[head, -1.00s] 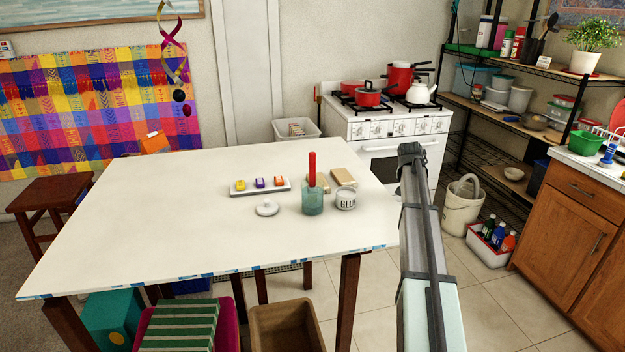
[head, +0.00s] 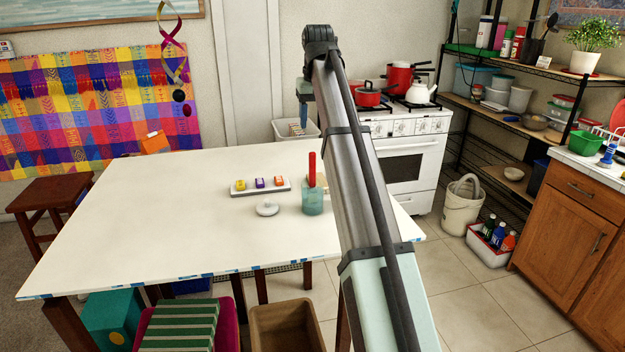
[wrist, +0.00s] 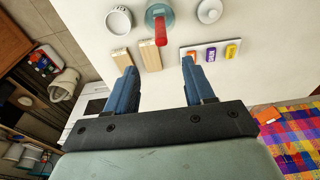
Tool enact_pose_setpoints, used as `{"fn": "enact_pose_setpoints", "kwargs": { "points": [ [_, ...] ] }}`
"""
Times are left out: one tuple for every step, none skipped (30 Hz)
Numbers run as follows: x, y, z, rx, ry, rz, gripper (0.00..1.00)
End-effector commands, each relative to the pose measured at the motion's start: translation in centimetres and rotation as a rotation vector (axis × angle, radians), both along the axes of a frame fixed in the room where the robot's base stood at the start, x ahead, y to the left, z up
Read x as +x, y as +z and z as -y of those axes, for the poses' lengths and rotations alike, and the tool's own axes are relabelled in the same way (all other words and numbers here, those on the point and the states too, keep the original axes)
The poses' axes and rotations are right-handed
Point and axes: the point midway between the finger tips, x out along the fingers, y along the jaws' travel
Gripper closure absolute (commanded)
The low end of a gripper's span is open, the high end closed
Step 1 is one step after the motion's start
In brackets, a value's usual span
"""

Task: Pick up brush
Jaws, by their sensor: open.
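The brush shows as a red handle (head: 312,168) standing upright in a teal glass jar (head: 313,201) on the white table; its lower end is hidden in the jar. In the wrist view the red handle (wrist: 160,31) and the jar (wrist: 165,12) are at the top middle. My gripper (wrist: 158,68) is open and empty, with its blue fingers apart. It is above the table, and the brush lies beyond the fingertips in the wrist view. In the head view my arm passes just right of the jar.
A tray with several coloured blocks (head: 240,192) and a white lid (head: 267,208) lie left of the jar. The wrist view shows a white glue jar (wrist: 118,20) and two wooden blocks (wrist: 122,60) close by. The table's left half (head: 130,215) is clear.

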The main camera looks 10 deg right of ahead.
Motion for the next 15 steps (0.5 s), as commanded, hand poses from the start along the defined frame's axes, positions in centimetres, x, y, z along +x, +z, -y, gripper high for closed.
{"fn": "enact_pose_setpoints", "kwargs": {
  "points": [
    [-0.1,-0.1,-0.2,0.000,0.004,-0.002,0.47],
    [-0.1,-0.2,-0.2,0.001,0.004,-0.003,0.47],
    [-0.1,-0.5,-0.2,0.001,0.004,-0.003,0.47],
    [0.0,-0.8,-0.2,0.001,0.004,-0.003,0.47],
    [0.0,-1.1,-0.1,0.002,0.003,-0.003,0.47],
    [0.0,-1.6,-0.1,0.001,0.003,-0.003,0.47],
    [0.1,-2.0,-0.1,0.001,0.003,-0.004,0.47],
    [0.1,-2.5,-0.1,0.001,0.003,-0.004,0.47],
    [0.2,-3.2,-0.1,0.001,0.002,-0.004,0.47],
    [0.3,-3.7,-0.1,0.001,0.002,-0.003,0.47],
    [0.4,-4.2,-0.1,0.001,0.002,-0.003,0.47],
    [0.5,-4.9,-0.1,0.001,0.002,-0.004,0.47],
    [0.6,-5.4,-0.1,0.001,0.002,-0.004,0.47],
    [0.7,-6.0,-0.1,0.001,0.002,-0.003,0.47],
    [0.8,-6.6,-0.1,0.001,0.002,-0.003,0.47]
  ]
}}
